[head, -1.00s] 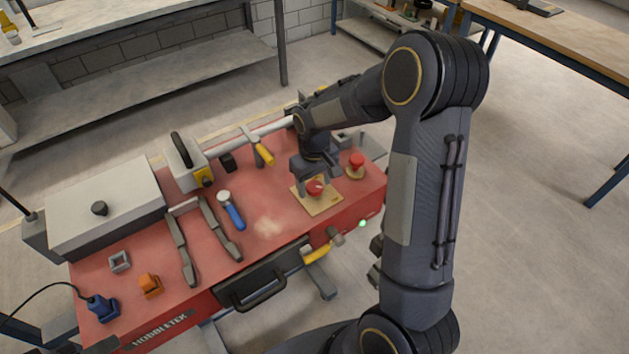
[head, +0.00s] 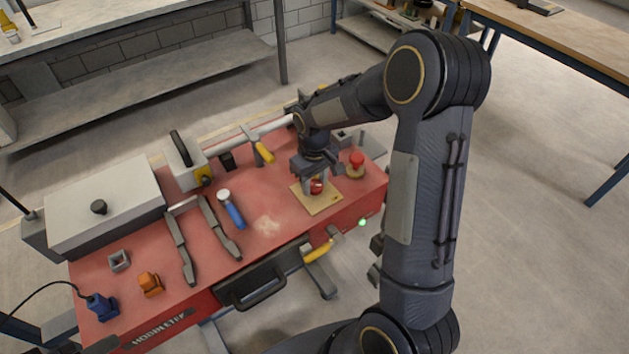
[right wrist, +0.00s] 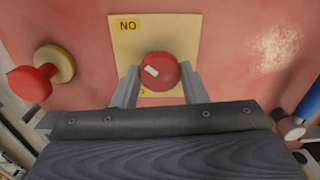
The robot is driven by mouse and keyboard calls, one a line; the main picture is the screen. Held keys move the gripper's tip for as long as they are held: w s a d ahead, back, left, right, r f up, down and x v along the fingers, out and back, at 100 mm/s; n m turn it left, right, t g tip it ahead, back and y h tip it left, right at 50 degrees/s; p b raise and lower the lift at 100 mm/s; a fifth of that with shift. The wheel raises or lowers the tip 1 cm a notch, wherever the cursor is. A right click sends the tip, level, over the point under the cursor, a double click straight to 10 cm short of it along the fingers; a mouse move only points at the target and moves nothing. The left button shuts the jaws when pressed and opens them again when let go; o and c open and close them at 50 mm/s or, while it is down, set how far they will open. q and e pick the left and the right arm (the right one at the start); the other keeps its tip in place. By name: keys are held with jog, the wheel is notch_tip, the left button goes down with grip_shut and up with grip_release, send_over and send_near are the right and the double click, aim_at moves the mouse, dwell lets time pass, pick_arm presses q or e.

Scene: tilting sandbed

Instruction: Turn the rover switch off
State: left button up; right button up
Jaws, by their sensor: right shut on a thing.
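The rover switch is a round red knob (right wrist: 158,72) with a small white mark, on a square yellow plate (head: 329,203) on the red bench top. In the right wrist view, the plate's far edge carries a label reading "ON" upside down, and the white mark sits left of the knob's middle. A second label on the near side is mostly hidden. My right gripper (right wrist: 160,88) points down over the plate, shut on the knob with one finger on each side. In the head view the fingers partly cover the knob. My left gripper is not in view.
A red mushroom-shaped knob (head: 356,160) stands close beside the plate. A blue-handled tool (head: 235,215), a yellow-handled bar (head: 264,153), grey tongs (head: 181,245) and a lidded box (head: 105,205) also occupy the red bench (head: 205,285). A drawer handle (head: 258,290) juts from its front.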

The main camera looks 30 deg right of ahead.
aim_at(314, 184)
jog(key=n, duration=0.4)
jog(key=shift+b, duration=0.35)
jog(key=n, duration=0.4)
jog(key=shift+n, duration=0.4)
jog(key=n, duration=0.4)
jog(key=shift+r, duration=0.1)
jog(key=shift+w+n+p, duration=0.1)
jog(key=shift+n+p, duration=0.35)
jog(key=shift+n, duration=1.65)
jog(key=o, duration=1)
jog(key=shift+c, duration=0.2)
notch_tip(314, 184, up, 8)
jog(key=shift+f, duration=0.15)
